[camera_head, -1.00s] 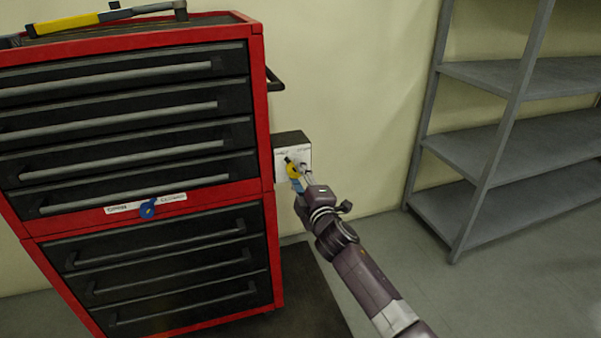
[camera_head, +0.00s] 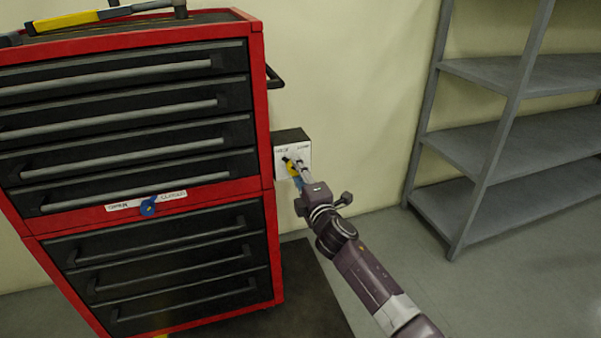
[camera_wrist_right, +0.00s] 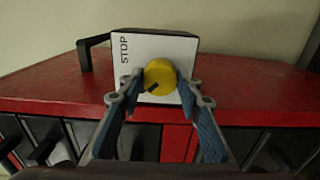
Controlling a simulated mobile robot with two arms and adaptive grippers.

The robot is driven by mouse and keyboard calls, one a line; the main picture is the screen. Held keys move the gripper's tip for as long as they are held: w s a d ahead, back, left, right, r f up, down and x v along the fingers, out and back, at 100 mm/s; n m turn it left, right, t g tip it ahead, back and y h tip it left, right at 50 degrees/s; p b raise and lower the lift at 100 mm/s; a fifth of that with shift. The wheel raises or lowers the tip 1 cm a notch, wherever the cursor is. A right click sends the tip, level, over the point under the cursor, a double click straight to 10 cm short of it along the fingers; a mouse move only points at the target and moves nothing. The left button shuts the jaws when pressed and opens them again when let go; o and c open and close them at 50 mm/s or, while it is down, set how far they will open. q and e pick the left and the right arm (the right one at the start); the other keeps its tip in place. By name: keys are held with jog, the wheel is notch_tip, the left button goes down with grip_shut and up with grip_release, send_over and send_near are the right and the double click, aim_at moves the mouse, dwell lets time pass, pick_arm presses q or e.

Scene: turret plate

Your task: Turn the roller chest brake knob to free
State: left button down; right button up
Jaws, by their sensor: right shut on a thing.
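A yellow round knob (camera_head: 292,168) sits on the white face of a small dark box (camera_head: 292,138) at the right side of the red roller chest (camera_head: 262,110). In the right wrist view the yellow knob (camera_wrist_right: 159,76) has a dark mark at its lower left, and the white plate (camera_wrist_right: 172,45) reads "STOP" on its left. The plate's other lettering is too small or hidden. My right gripper (camera_wrist_right: 160,92) is shut on the yellow knob, one finger on each side; in the head view (camera_head: 298,170) it partly covers the knob. My left gripper is out of view.
A yellow-handled tool (camera_head: 70,22) lies on the chest top. A black side handle (camera_head: 275,80) juts out above the box. Grey shelves (camera_head: 515,140) stand at right; the floor between is clear.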

jog(key=o, duration=1.1)
jog(key=shift+w+d+r, duration=0.15)
jog(key=shift+d+r, duration=0.2)
jog(key=shift+d, duration=0.05)
jog(key=shift+o, duration=0.3)
jog(key=shift+f, duration=0.15)
jog(key=shift+a, duration=0.1)
jog(key=v, duration=1.2)
